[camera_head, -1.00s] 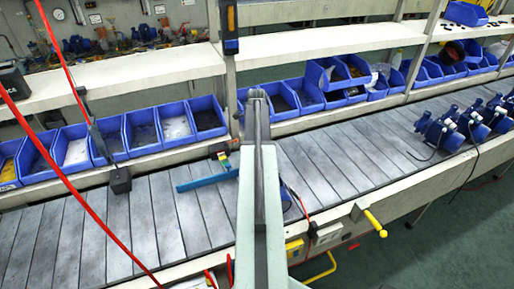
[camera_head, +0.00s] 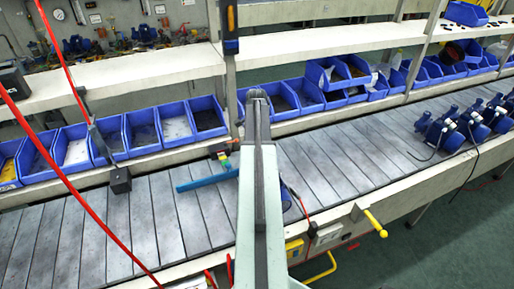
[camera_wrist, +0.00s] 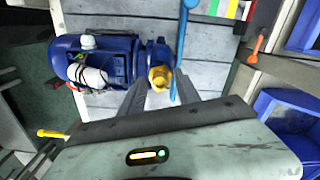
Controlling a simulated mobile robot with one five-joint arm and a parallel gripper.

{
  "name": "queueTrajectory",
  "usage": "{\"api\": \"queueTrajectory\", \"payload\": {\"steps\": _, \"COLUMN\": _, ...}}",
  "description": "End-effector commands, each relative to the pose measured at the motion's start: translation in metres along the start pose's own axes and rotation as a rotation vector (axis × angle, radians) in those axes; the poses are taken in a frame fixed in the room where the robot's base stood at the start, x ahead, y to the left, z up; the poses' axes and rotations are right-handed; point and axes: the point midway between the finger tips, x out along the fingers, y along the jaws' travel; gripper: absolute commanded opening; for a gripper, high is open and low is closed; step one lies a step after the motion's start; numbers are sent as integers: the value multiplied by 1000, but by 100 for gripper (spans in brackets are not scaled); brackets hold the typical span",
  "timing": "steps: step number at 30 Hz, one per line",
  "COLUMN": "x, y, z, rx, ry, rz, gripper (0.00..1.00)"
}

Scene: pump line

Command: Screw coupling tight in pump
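The blue pump (camera_wrist: 97,62) lies on the grey slatted conveyor at the upper left of the wrist view. The brass-coloured coupling (camera_wrist: 160,79) sits at the pump's right-hand end, at its blue flange. My gripper (camera_wrist: 161,77) has its two grey fingers apart, one on each side of the coupling, with their tips beside it. I cannot tell whether the fingers touch the coupling. In the head view only a small blue part of the pump (camera_head: 286,197) shows to the right of my arm. My arm hides the coupling and fingers there.
A blue bar (camera_wrist: 184,50) runs close to the right of the coupling. Blue bins (camera_head: 143,131) line the back of the conveyor (camera_head: 340,155). Several other blue pumps (camera_head: 440,132) stand at the right. Red cables cross the left side.

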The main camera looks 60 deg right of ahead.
Motion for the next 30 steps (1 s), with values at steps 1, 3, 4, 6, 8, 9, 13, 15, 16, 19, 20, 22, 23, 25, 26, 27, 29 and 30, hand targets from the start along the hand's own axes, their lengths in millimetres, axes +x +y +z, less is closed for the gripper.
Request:
{"api": "queueTrajectory", "payload": {"steps": 1, "x": 0, "y": 0, "z": 0, "rx": 1, "ry": 0, "rz": 0, "gripper": 39}}
{"api": "queueTrajectory", "payload": {"steps": 3, "x": 0, "y": 0, "z": 0, "rx": -25, "ry": 0, "rz": 0, "gripper": 39}}
{"api": "queueTrajectory", "payload": {"steps": 4, "x": 0, "y": 0, "z": 0, "rx": -59, "ry": 0, "rz": 0, "gripper": 39}}
{"api": "queueTrajectory", "payload": {"steps": 6, "x": 0, "y": 0, "z": 0, "rx": -163, "ry": 0, "rz": 0, "gripper": 39}}
{"api": "queueTrajectory", "payload": {"steps": 8, "x": 0, "y": 0, "z": 0, "rx": -240, "ry": 0, "rz": 0, "gripper": 39}}
{"api": "queueTrajectory", "payload": {"steps": 9, "x": 0, "y": 0, "z": 0, "rx": -274, "ry": 0, "rz": 0, "gripper": 39}}
{"api": "queueTrajectory", "payload": {"steps": 13, "x": 0, "y": 0, "z": 0, "rx": -301, "ry": 0, "rz": 0, "gripper": 39}}
{"api": "queueTrajectory", "payload": {"steps": 15, "x": 0, "y": 0, "z": 0, "rx": -299, "ry": 0, "rz": 0, "gripper": 39}}
{"api": "queueTrajectory", "payload": {"steps": 16, "x": 0, "y": 0, "z": 0, "rx": -299, "ry": 0, "rz": 0, "gripper": 39}}
{"api": "queueTrajectory", "payload": {"steps": 19, "x": -1, "y": 0, "z": 0, "rx": -298, "ry": 0, "rz": 0, "gripper": 39}}
{"api": "queueTrajectory", "payload": {"steps": 20, "x": -2, "y": 0, "z": 0, "rx": -298, "ry": 0, "rz": 0, "gripper": 39}}
{"api": "queueTrajectory", "payload": {"steps": 22, "x": -1, "y": 0, "z": 0, "rx": -297, "ry": 0, "rz": 0, "gripper": 39}}
{"api": "queueTrajectory", "payload": {"steps": 23, "x": -1, "y": 0, "z": 0, "rx": -297, "ry": 0, "rz": 0, "gripper": 39}}
{"api": "queueTrajectory", "payload": {"steps": 25, "x": -1, "y": 0, "z": 0, "rx": -297, "ry": 0, "rz": 0, "gripper": 36}}
{"api": "queueTrajectory", "payload": {"steps": 26, "x": -1, "y": 0, "z": 0, "rx": -297, "ry": 0, "rz": 0, "gripper": 28}}
{"api": "queueTrajectory", "payload": {"steps": 27, "x": -1, "y": 0, "z": 0, "rx": -297, "ry": 0, "rz": 0, "gripper": 17}}
{"api": "queueTrajectory", "payload": {"steps": 29, "x": -1, "y": 0, "z": 0, "rx": -296, "ry": 0, "rz": 0, "gripper": 0}}
{"api": "queueTrajectory", "payload": {"steps": 30, "x": -1, "y": 0, "z": 0, "rx": -296, "ry": 0, "rz": 0, "gripper": 0}}
